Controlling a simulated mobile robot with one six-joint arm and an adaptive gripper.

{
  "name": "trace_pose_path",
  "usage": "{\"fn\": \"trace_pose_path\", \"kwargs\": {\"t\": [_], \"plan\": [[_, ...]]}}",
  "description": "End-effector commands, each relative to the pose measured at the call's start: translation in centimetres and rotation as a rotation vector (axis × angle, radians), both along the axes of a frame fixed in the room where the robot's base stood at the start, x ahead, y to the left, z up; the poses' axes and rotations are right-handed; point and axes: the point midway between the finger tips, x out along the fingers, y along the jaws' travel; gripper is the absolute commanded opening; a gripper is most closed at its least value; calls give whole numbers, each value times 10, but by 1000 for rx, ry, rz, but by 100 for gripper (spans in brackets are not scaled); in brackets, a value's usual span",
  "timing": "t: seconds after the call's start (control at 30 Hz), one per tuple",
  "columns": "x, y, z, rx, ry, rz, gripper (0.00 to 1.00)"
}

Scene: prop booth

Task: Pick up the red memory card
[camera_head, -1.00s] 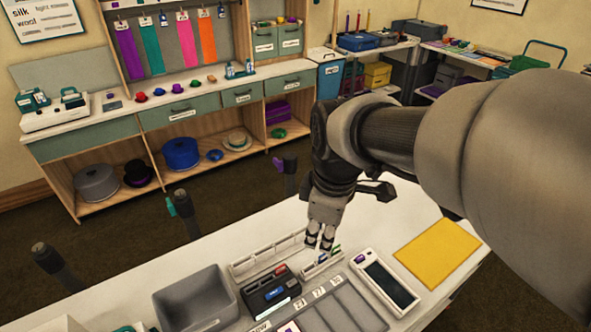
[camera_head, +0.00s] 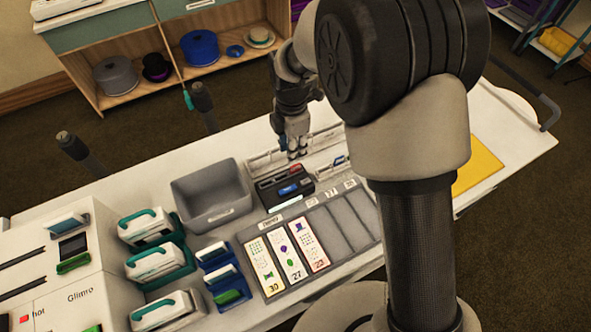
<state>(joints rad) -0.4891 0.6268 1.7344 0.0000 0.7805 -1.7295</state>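A small red item (camera_head: 294,168), which looks like the red memory card, shows at the back right of a black card reader (camera_head: 272,197) on the white table. It is too small to tell whether it sits in a slot. A blue patch (camera_head: 288,189) shows on the front of the reader. My gripper (camera_head: 297,155) points down just behind and above the red item. Its fingertips look close together, but the gap between them is too small to read. I cannot tell whether it touches anything.
A small rack with cards (camera_head: 340,163) stands right of the reader, partly behind my arm. A grey bin (camera_head: 212,205) is to its left. A grey sectioned tray (camera_head: 330,248) with printed cards lies in front. A yellow sheet (camera_head: 478,172) lies at right.

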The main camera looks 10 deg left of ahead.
Motion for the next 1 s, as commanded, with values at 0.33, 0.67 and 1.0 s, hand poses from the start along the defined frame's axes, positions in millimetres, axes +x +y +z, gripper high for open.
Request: {"fn": "trace_pose_path", "kwargs": {"t": [0.33, 0.67, 1.0], "plan": [[0, 0, -36, 0, 0, -1, 28], [-1, -2, -79, -1, 3, -1, 28], [0, -1, -85, 1, -1, -2, 26]]}}
